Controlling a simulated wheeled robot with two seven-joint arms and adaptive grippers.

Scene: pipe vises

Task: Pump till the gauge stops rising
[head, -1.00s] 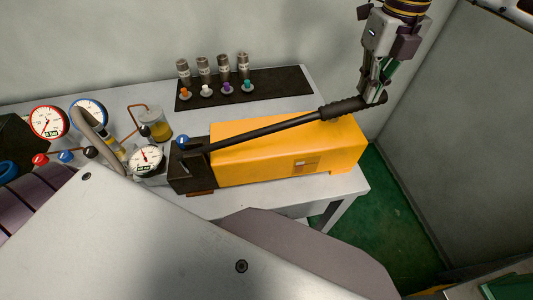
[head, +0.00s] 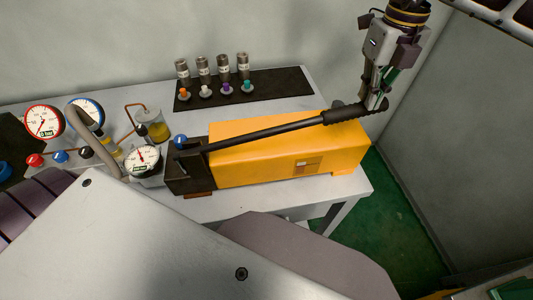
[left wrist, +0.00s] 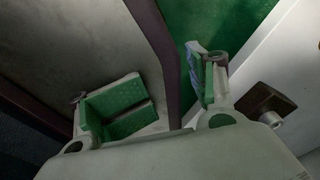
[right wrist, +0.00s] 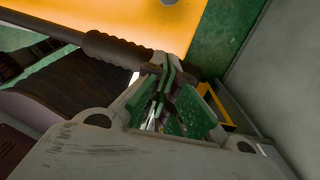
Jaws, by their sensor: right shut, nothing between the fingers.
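The yellow hand pump (head: 270,160) lies on the grey bench with its black lever (head: 265,133) rising slightly to the right. The pump gauge (head: 143,161), white-faced with a red needle pointing upward, stands at its left end; its numbers are too small to read. My right gripper (head: 373,102) is shut and empty at the end of the lever's ribbed grip (head: 345,113). In the right wrist view, its closed fingers (right wrist: 165,85) are beside the grip's end (right wrist: 118,48); contact is unclear. My left gripper (left wrist: 155,95) is open and empty, away from the pump.
A red-rimmed gauge (head: 44,122) and a blue-rimmed gauge (head: 88,113) stand at the left. A jar of yellow liquid (head: 152,124) is behind the pump gauge. Several metal cylinders and coloured plugs sit on a black mat (head: 285,84). A wall is close on the right.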

